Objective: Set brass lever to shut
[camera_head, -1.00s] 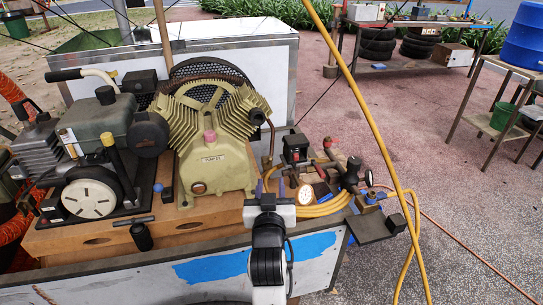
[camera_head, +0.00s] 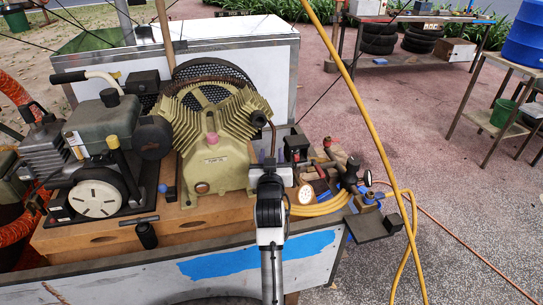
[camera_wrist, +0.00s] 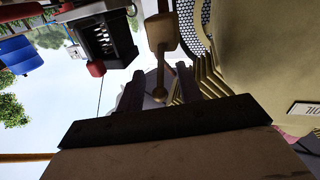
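In the wrist view, a brass-coloured piece (camera_wrist: 161,35) with a broad flat end and a thin stem ending in a small ball hangs ahead of my gripper (camera_wrist: 160,92). It looks like the brass lever. The ball shows between my two dark fingers, which stand apart with nothing clearly held. I cannot tell whether they touch it. In the head view, my gripper (camera_head: 270,163) is at the right side of the tan pump, and my own wrist covers part of that spot. I cannot make out the lever there.
The tan pump (camera_head: 214,160) stands close on the left. A black box (camera_wrist: 105,38) with a red knob (camera_wrist: 96,68) is near in the wrist view. A gauge (camera_head: 306,194), coiled yellow hose (camera_head: 325,207) and valve fittings (camera_head: 352,170) lie just right.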

